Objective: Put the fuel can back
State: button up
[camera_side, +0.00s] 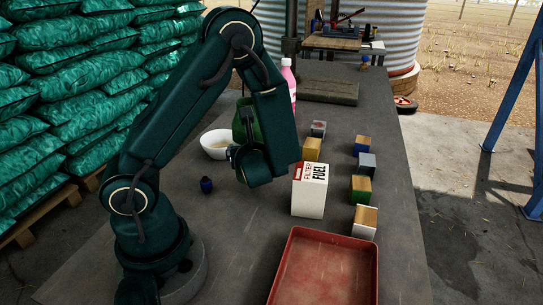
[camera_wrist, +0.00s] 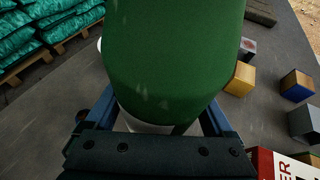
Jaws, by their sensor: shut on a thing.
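A rounded green can (camera_wrist: 172,60), which I take to be the fuel can, fills the upper middle of the wrist view. My gripper (camera_wrist: 158,112) is shut on it, with a blue-grey finger on either side. In the side view the can (camera_side: 240,128) shows only in part behind my arm, beside the white bowl (camera_side: 215,150). My fingertips are mostly hidden there. I cannot tell whether the can touches the bench.
A red tray (camera_side: 325,292) lies at the front. A white fuel filter box (camera_side: 310,197) stands behind it, with several small blocks (camera_side: 361,189) to its right. A pink bottle (camera_side: 289,80) stands farther back. A small dark blue object (camera_side: 206,185) sits near my base.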

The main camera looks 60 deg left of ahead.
jog(key=shift+f, duration=1.85)
jog(key=shift+f, duration=0.2)
jog(key=o, duration=1.5)
